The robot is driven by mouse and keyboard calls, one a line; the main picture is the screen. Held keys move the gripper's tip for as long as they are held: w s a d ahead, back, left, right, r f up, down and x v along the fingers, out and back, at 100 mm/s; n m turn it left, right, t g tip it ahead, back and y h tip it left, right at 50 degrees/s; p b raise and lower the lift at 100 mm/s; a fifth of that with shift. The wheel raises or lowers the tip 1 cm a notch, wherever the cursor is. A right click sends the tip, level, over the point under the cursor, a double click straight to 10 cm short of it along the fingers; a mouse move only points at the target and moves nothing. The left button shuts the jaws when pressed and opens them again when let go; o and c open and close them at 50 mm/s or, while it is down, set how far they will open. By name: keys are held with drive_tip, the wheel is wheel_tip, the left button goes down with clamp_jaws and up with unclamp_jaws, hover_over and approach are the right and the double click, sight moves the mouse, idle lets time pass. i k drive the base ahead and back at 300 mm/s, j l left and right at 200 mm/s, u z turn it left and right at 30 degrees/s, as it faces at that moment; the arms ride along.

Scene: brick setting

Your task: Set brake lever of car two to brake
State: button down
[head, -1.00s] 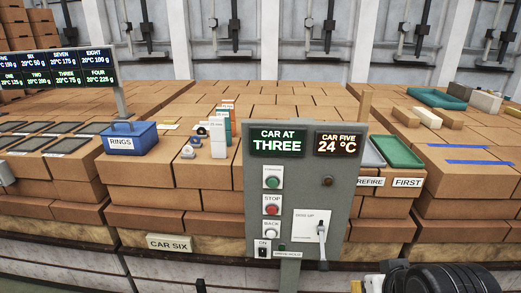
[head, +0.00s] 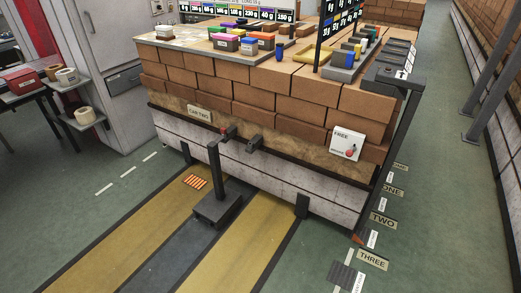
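Car two is a brick-stacked car whose front end faces me, marked by a "CAR TWO" label (head: 199,114). On the right of that end is a white plate (head: 343,142) reading "FREE" at its top. A small lever with a red knob (head: 351,153) sits low on the right side of this plate. Smaller lettering near the knob is too small to read, and the lever's exact setting is hard to tell. My gripper is out of view.
A dark post on a base (head: 215,207) stands before the car between yellow floor strips (head: 250,247). Dark couplers (head: 254,143) jut from the car's end. A dark frame (head: 402,130) runs along its right side. Green floor at right carries number labels (head: 373,259).

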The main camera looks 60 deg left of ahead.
sight(350, 153)
drive_tip(key=u, duration=1.6)
drive_tip(key=i+l, duration=0.1)
drive_tip(key=i, duration=1.1)
